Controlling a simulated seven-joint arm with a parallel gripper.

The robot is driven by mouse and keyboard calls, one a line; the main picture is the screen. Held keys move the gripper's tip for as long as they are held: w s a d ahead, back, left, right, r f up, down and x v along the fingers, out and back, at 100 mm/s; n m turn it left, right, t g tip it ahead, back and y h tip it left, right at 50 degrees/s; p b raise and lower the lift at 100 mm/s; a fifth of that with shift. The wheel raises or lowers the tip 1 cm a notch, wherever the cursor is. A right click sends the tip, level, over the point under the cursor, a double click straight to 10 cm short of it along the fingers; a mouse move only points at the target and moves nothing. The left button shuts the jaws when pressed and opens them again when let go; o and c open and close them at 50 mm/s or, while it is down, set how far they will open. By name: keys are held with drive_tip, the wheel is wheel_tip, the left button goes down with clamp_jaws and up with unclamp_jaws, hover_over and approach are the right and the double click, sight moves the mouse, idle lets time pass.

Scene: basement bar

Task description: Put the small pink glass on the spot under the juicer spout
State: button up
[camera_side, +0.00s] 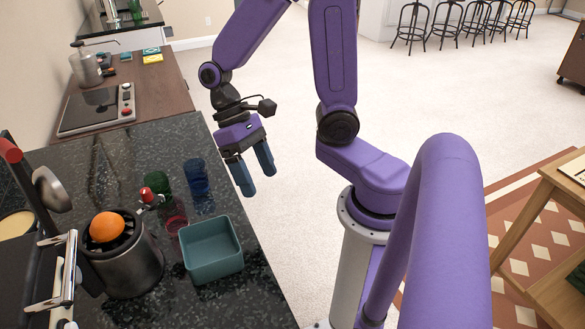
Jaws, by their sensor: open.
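The small pink glass (175,225) stands on the dark speckled counter, between the juicer and a teal square bin. The juicer (130,265) is a dark metal cylinder with an orange (107,228) on top. A small metal fitting with a red knob (147,194) shows at the juicer's far right side; I cannot tell clearly whether it is the spout. The spot under the spout is not clearly visible. My gripper (259,181) is open and empty, fingers pointing down, to the right of the glasses near the counter's right edge.
A green glass (158,183) and a blue glass (198,178) stand behind the pink one. The teal bin (212,262) is close in front and right of it. A lever machine with a red handle (10,151) is at left.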

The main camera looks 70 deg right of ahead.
drive_tip(key=s+r+n+t+h, duration=0.2)
drive_tip(key=s+n+t, duration=0.3)
drive_tip(key=n, duration=0.7)
drive_tip(key=shift+s+r+n, duration=0.3)
drive_tip(key=shift+s+r, duration=0.1)
drive_tip(key=shift+s, duration=0.8)
idle(1.0)
